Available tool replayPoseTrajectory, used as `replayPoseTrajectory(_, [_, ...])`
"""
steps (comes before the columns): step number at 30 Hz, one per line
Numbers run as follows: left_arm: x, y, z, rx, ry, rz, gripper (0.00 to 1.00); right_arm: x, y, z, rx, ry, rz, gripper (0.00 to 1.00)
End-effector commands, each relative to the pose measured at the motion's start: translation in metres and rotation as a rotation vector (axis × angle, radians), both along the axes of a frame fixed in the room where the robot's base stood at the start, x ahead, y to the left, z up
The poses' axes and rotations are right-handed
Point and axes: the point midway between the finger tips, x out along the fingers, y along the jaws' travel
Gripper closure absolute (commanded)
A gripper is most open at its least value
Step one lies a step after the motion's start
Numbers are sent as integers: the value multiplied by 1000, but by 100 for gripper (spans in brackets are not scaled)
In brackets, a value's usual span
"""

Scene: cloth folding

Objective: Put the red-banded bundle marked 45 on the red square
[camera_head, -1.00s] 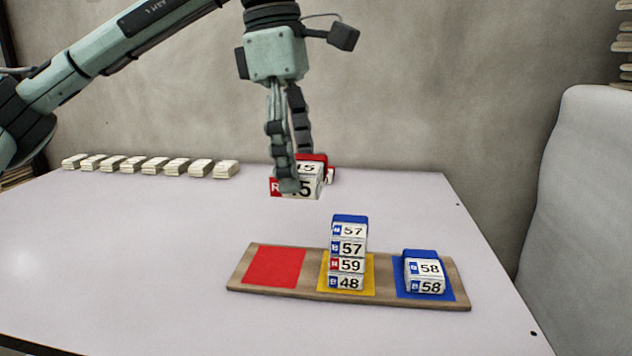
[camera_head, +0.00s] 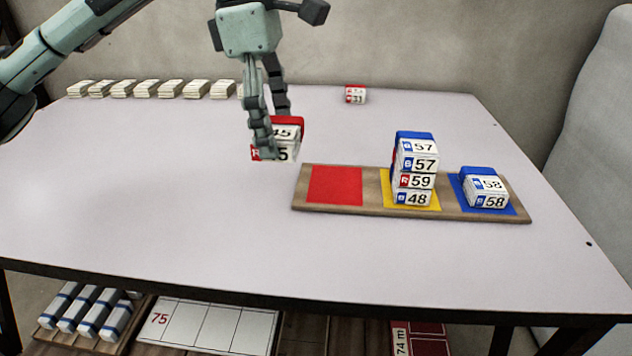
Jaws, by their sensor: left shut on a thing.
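My left gripper (camera_head: 268,140) is shut on the red-banded bundle marked 45 (camera_head: 288,134) and holds it left of the board, near its back left corner. The fingers hide part of its left side. The red square (camera_head: 335,186) is bare and lies at the left end of the wooden board (camera_head: 360,208). The right gripper is not in view.
A stack marked 57, 57, 59 and 48 (camera_head: 415,170) stands on the yellow square (camera_head: 431,205). Bundles marked 58 (camera_head: 486,188) sit on the blue square (camera_head: 515,208). A red-topped bundle (camera_head: 355,94) and several white bundles (camera_head: 159,89) lie along the back edge. The table's left front is clear.

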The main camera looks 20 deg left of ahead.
Motion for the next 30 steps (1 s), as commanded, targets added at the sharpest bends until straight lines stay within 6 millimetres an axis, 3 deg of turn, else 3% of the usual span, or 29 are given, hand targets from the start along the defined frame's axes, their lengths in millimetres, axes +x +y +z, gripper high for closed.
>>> replayPoseTrajectory(7, [14, -9, -14, -1, 2, -1, 52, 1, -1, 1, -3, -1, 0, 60])
replayPoseTrajectory(15, [67, -40, -50, 0, 1, 1, 52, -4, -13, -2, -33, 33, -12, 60])
replayPoseTrajectory(21, [94, -56, -69, 0, 1, 2, 52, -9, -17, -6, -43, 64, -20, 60])
replayPoseTrajectory(26, [101, -59, -76, 0, -1, 1, 52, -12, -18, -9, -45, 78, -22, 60])
replayPoseTrajectory(30, [100, -58, -93, 1, 1, 2, 52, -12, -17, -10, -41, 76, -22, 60])
